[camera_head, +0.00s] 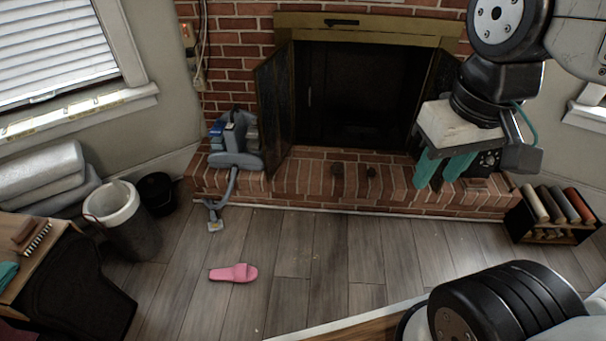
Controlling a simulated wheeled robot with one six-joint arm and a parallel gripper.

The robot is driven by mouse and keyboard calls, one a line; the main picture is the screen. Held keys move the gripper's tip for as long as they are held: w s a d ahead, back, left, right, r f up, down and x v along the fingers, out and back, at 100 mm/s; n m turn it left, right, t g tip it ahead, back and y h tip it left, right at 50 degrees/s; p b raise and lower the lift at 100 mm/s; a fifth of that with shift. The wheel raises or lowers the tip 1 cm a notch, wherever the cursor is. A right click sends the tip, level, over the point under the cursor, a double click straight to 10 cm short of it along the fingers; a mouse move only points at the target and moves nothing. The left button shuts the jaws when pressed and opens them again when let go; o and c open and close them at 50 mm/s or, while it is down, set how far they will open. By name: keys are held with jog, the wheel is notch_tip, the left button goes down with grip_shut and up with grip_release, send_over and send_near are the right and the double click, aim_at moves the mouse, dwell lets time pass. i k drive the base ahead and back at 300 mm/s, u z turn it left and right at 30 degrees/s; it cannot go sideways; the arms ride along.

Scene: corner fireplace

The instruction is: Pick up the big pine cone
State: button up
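My gripper is to the right of both cones and touches neither.
The brick hearth (290,183) has a grey vacuum-like device (235,145) at its left end. An open fireplace door (273,105) stands left of the cones. A pink slipper (234,273) lies on the floor. A rack of rolls (555,215) stands right. The middle floor is clear.

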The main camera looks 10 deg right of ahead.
aim_at(337, 169)
jog(key=u, duration=0.1)
jog(key=i, duration=1.65)
jog(key=z, duration=1.3)
